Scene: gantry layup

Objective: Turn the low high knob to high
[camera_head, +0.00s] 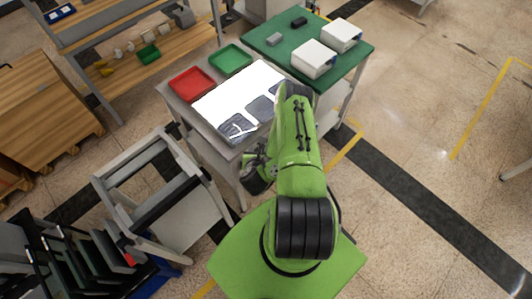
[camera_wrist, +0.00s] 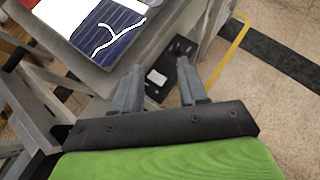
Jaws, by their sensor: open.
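My gripper (camera_wrist: 160,68) is open and empty, its two grey fingers spread apart. In the head view, my gripper (camera_head: 253,172) is beside the near side of the grey table, below the level of its top. I cannot make out a low high knob in either view. Beyond my fingertips in the wrist view is a dark panel or box (camera_wrist: 181,47) with a white patch (camera_wrist: 156,77), low by the table's side. It is too small to tell whether a knob is on it.
The grey table (camera_head: 173,98) bears a red tray (camera_head: 191,84), a green tray (camera_head: 230,60) and a white lit sheet (camera_head: 224,98) with dark pieces. A green-topped table (camera_head: 270,37) with white boxes adjoins it. A grey frame cart (camera_head: 186,210) stands at left.

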